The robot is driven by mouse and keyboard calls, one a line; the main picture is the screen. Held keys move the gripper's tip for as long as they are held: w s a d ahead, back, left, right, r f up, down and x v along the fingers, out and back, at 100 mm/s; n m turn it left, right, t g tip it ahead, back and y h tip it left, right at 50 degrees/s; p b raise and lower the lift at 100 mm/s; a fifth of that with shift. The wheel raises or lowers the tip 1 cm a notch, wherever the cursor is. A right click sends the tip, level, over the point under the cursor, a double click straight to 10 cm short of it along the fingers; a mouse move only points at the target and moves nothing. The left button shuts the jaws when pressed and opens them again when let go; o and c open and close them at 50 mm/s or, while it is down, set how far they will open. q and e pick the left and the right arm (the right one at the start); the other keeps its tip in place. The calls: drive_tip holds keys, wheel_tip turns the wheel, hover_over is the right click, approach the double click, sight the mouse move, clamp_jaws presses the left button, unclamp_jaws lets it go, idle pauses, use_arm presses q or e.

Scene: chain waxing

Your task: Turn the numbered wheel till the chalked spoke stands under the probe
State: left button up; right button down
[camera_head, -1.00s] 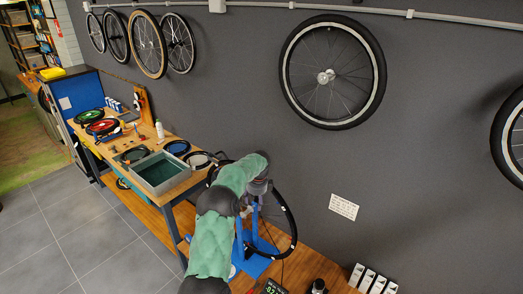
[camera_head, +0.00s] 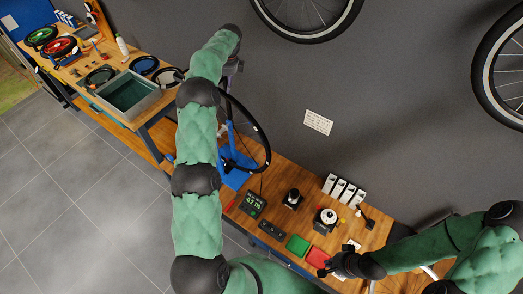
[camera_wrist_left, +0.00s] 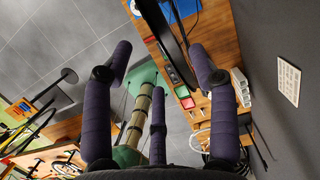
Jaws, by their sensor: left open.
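The wheel (camera_head: 264,135) stands upright in a blue stand (camera_head: 231,150) on the bench, seen at a steep angle and partly hidden by my left arm. Its numbers, a chalked spoke and a probe cannot be made out. My left gripper (camera_head: 235,66) is at the wheel's upper side in the head view. In the left wrist view my left gripper (camera_wrist_left: 162,62) has its purple fingers spread, and the dark tyre (camera_wrist_left: 165,30) runs between the outer fingers. My right gripper (camera_head: 328,268) is over the bench's front right; its opening is too small to judge.
The bench holds a small display (camera_head: 252,204), a dark box (camera_head: 271,230), a green pad (camera_head: 298,245), a red pad (camera_head: 317,257), a round device (camera_head: 326,219) and several white boxes (camera_head: 342,190). A grey bin (camera_head: 129,94) stands on the left bench. Wheels hang on the wall.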

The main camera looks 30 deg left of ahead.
use_arm(q)
drive_tip(key=x, duration=0.8)
drive_tip(key=shift+w+f, duration=0.5)
drive_tip(key=shift+f, duration=0.1)
drive_tip(key=shift+s, duration=0.1)
drive_tip(key=shift+s+r, duration=0.1)
drive_tip(key=shift+r, duration=0.05)
drive_tip(key=c, duration=1.2)
